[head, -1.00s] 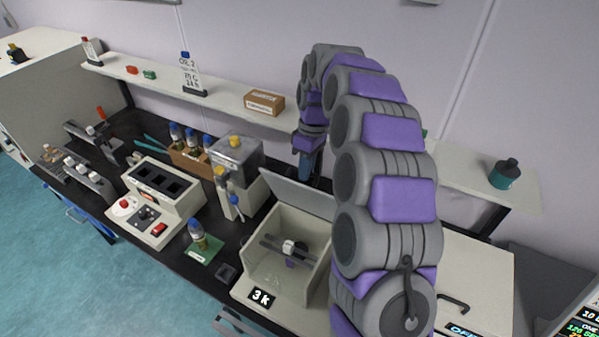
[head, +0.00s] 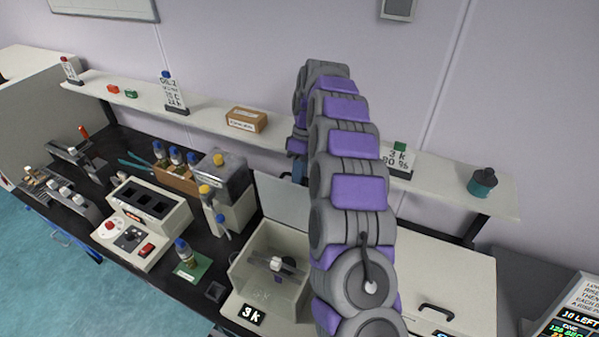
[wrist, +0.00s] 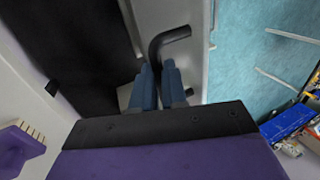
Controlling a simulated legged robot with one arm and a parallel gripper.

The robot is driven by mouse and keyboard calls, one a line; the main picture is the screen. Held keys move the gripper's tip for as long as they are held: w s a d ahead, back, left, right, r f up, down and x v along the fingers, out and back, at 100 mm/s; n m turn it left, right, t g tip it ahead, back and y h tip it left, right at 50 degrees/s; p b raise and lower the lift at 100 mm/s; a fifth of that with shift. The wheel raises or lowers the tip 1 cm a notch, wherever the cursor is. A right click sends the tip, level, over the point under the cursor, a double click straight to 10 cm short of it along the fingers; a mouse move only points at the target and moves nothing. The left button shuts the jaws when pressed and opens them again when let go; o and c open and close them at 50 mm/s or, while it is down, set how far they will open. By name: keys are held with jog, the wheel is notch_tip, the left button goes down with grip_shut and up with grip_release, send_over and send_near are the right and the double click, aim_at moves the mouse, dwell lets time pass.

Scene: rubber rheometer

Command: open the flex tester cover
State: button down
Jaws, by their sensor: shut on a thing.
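The flex tester (head: 243,275) is a cream box at the bench front with a "3 K" label. Its inside shows, with a dark bar and a white part in it. A grey panel that looks like its cover (head: 283,205) stands raised at its back edge, partly hidden by my arm. In the wrist view, my gripper (wrist: 157,70) has its blue fingers closed around a black bent handle (wrist: 173,36) on a light grey panel. In the head view my gripper is mostly hidden behind my arm, near the raised panel.
A cream machine with a black handle (head: 437,311) stands to the right. A grey-topped unit (head: 222,172) and a bottle on a green mat (head: 192,268) are to the left. A shelf (head: 210,116) with a cardboard box (head: 246,119) runs along the wall behind.

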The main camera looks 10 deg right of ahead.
jog(key=shift+f, duration=0.15)
jog(key=c, duration=1.4)
grip_release()
jog(key=shift+w+a+f, duration=0.1)
jog(key=shift+w+a, duration=0.05)
jog(key=shift+w, duration=0.1)
jog(key=shift+o, duration=1.2)
jog(key=shift+s+a, duration=0.1)
jog(key=p+v, duration=1.2)
jog(key=shift+s, duration=0.1)
